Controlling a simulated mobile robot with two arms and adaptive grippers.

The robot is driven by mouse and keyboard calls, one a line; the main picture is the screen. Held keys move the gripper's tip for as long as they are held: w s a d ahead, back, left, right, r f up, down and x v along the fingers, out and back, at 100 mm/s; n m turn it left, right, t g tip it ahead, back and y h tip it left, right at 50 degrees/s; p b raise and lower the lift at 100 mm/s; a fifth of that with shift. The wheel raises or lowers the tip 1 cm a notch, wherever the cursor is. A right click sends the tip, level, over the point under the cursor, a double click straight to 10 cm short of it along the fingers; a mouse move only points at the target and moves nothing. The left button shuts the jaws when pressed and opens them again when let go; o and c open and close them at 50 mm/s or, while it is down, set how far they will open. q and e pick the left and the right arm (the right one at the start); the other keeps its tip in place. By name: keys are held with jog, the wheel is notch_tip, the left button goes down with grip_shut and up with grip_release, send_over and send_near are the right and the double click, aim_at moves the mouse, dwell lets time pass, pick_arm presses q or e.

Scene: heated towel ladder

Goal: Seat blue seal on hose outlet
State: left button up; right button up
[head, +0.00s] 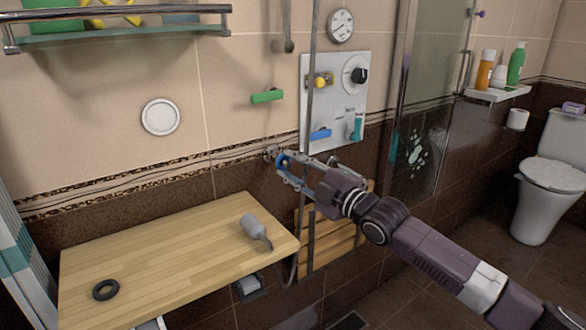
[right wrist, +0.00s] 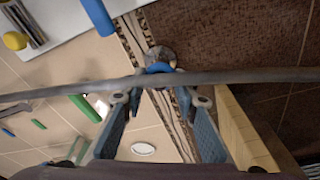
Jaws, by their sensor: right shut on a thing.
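The blue seal (head: 281,160) is a small ring between the fingertips of my right gripper (head: 285,170), which is shut on it. In the right wrist view the blue seal (right wrist: 160,68) is partly hidden by a grey hose (right wrist: 75,92) crossing in front of the fingers. The round metal hose outlet (right wrist: 160,56) shows right behind the seal, on the wall's patterned border. In the head view the hose outlet (head: 270,152) is just left of the fingertips. I cannot tell whether seal and outlet touch. My left gripper is not in view.
A wooden bench (head: 150,255) below holds a black ring (head: 106,290) and a grey handset (head: 256,231). A control panel (head: 340,75) with knobs and a green handle (head: 267,96) are on the wall above. The hose hangs beside my right gripper.

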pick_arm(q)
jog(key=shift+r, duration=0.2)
pick_arm(e)
jog(key=shift+w+a, duration=0.1)
jog(key=shift+w, duration=0.05)
jog(key=o, duration=0.8)
jog(key=v, duration=1.2)
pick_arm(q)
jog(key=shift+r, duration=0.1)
pick_arm(e)
jog(key=shift+a, duration=0.1)
